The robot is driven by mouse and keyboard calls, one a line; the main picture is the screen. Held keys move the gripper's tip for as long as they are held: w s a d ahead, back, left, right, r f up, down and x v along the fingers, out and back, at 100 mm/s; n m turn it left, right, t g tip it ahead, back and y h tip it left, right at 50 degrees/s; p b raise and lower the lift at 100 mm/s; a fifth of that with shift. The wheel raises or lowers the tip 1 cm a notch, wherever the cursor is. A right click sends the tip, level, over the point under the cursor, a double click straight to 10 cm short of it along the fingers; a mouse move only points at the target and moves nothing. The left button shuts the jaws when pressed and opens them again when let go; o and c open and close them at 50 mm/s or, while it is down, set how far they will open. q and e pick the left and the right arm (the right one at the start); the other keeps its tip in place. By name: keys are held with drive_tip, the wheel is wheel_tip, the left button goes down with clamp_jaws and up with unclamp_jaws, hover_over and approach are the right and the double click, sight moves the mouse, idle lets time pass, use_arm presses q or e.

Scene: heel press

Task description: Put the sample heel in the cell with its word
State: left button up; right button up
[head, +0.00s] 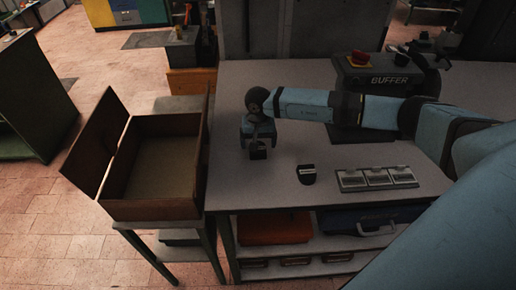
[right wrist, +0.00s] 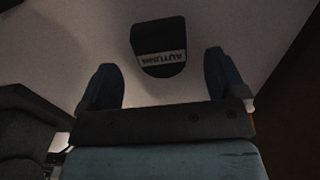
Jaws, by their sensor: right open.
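A dark heel (head: 258,153) with a pale label lies on the grey workbench. A second dark piece (head: 306,175) with a pale band stands to the right on the bench. A tray with three cells (head: 376,178) lies right of that; any words on its cells are too small to read. My left gripper is not in view.
A black machine marked BUFFER (head: 390,82) with a red button stands at the back of the bench. An open brown wooden box (head: 150,208) stands left of the bench. Orange and blue cases sit on the shelf below. The bench front left is clear.

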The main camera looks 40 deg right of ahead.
wheel_tip(320, 180, down, 2)
drive_tip(key=shift+w+f, duration=0.15)
drive_tip(key=shift+f, duration=0.45)
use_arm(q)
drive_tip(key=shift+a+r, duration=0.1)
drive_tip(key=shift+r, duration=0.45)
use_arm(e)
drive_tip(key=shift+c, duration=0.5)
drive_tip(key=c, duration=1)
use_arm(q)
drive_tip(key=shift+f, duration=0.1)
use_arm(e)
drive_tip(key=shift+c, duration=0.2)
